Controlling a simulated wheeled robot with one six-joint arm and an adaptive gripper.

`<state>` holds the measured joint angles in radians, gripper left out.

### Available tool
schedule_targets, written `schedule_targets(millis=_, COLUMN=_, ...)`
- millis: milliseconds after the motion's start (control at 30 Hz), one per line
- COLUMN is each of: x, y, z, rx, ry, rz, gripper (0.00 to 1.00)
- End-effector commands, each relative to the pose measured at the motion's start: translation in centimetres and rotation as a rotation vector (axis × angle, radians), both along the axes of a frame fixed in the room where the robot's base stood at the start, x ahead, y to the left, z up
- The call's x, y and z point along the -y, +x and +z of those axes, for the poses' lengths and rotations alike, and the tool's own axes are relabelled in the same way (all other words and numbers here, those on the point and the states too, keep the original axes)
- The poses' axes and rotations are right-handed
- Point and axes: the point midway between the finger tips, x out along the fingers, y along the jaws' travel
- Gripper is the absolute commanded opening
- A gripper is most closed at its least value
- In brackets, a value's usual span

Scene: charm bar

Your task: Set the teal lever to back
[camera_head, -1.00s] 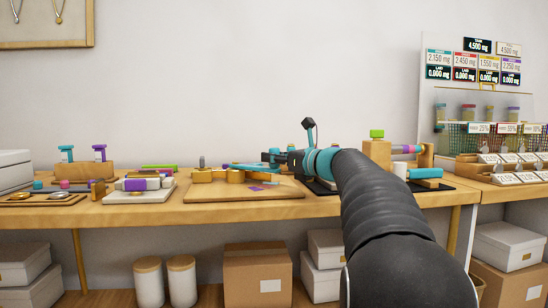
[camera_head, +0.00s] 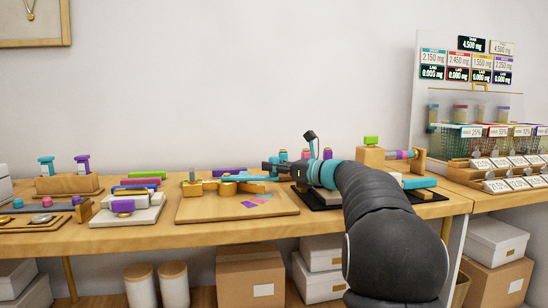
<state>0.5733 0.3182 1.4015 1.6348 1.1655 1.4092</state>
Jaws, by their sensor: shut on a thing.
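A wooden board (camera_head: 205,213) on the counter carries gold round pieces (camera_head: 228,188) and a thin teal lever (camera_head: 256,179). The lever reaches right from the gold pieces towards my gripper. My gripper (camera_head: 268,167) is at the board's right rear, small and dark in this view. It is shut on what looks like the outer end of the teal lever. The exact contact is too small to see, and my arm comes in from the lower right.
Left of the board stands a white block with a purple piece (camera_head: 123,206). A dark mat (camera_head: 322,201) lies under my wrist.

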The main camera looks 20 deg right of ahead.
Motion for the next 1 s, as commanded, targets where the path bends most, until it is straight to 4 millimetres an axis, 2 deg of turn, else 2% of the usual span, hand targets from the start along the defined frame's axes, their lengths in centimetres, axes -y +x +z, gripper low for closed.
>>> schedule_targets(millis=733, x=1.1, y=0.1, z=0.0, rx=0.001, ry=0.001, rz=-0.009, gripper=0.00)
schedule_targets(millis=767, x=1.1, y=0.1, z=0.0, rx=0.001, ry=0.001, rz=-0.010, gripper=0.37)
schedule_targets(millis=833, x=1.1, y=0.1, z=0.0, rx=0.001, ry=0.001, rz=-0.010, gripper=0.54)
schedule_targets(millis=1000, x=1.0, y=0.1, z=0.0, rx=0.000, ry=0.000, rz=-0.008, gripper=0.56)
